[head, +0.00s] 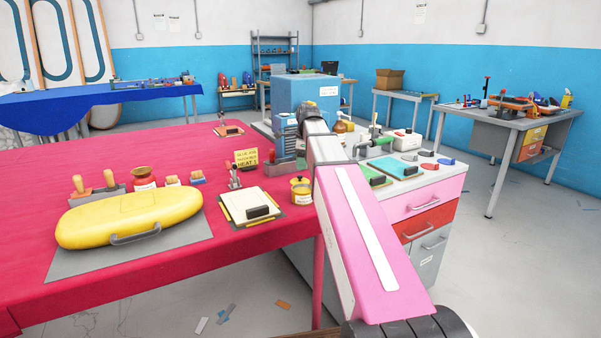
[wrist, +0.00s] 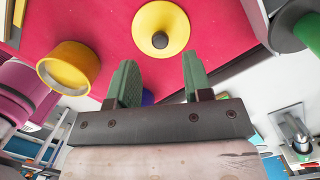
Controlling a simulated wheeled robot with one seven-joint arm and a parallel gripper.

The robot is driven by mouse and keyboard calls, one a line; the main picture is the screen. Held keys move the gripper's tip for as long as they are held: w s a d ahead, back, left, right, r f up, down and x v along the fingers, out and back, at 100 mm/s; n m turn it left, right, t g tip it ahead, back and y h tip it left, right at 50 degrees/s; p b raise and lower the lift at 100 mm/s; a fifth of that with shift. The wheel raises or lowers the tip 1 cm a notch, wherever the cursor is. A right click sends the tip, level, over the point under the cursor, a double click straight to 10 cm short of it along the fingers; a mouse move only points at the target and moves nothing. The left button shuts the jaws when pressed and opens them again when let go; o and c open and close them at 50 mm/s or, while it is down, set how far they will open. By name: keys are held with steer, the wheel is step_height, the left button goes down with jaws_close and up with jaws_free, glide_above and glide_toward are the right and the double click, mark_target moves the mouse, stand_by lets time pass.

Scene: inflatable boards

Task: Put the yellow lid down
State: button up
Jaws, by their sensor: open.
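The yellow lid (wrist: 172,20), a round cone with a dark knob, shows in the wrist view against the red tabletop, just beyond my fingertips. The knob lies in line with the gap. A yellow pot (wrist: 85,65) with its mouth showing is left of the fingers. A small labelled yellow pot (head: 301,190) stands at the table's right edge in the head view. My gripper's fingers are hidden there by my arm.
Right of my arm is a drawer cabinet (head: 433,197) with several tools. In the wrist view a green object (wrist: 290,30) is close at right.

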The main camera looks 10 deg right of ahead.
mark_target(304, 180)
step_height(304, 180, up, 7)
steer(key=shift+d, duration=0.4)
steer(key=shift+f, duration=0.1)
